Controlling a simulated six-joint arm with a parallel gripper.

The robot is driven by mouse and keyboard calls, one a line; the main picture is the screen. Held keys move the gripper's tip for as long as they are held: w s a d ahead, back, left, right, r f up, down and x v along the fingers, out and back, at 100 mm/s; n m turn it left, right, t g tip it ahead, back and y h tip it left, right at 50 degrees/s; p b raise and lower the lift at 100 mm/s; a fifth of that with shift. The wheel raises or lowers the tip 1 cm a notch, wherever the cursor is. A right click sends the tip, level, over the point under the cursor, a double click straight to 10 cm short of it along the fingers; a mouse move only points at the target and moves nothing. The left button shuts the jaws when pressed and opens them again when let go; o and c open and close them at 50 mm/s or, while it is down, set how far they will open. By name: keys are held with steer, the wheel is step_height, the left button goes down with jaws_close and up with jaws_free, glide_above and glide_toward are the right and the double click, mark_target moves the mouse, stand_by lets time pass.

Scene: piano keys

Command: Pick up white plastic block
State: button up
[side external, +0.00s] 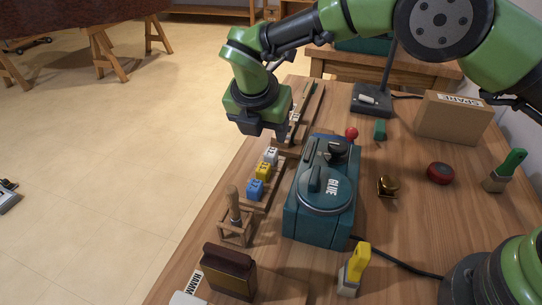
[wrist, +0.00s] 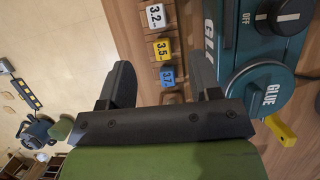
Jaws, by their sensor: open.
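The white block (side external: 271,156), marked 3.2 in the wrist view (wrist: 155,16), sits in a wooden rack (side external: 262,198) on the workbench. A yellow block marked 3.5 (side external: 263,171) and a blue block marked 3.7 (side external: 255,189) stand in line with it. They also show in the wrist view, yellow (wrist: 163,49) and blue (wrist: 167,76). My gripper (side external: 264,130) is open and empty, above the rack near its white-block end. In the wrist view its two fingers (wrist: 160,78) are spread, with the white block beyond the fingertips at the top edge.
A teal glue machine (side external: 322,190) stands close to the right of the blocks. A small wooden stand (side external: 234,232) with a handled tool is in front. Open floor lies left.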

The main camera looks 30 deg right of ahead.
mark_target(270, 155)
steer(key=x, duration=1)
steer(key=shift+a+f, duration=0.15)
steer(key=shift+a, duration=0.05)
steer(key=c, duration=1)
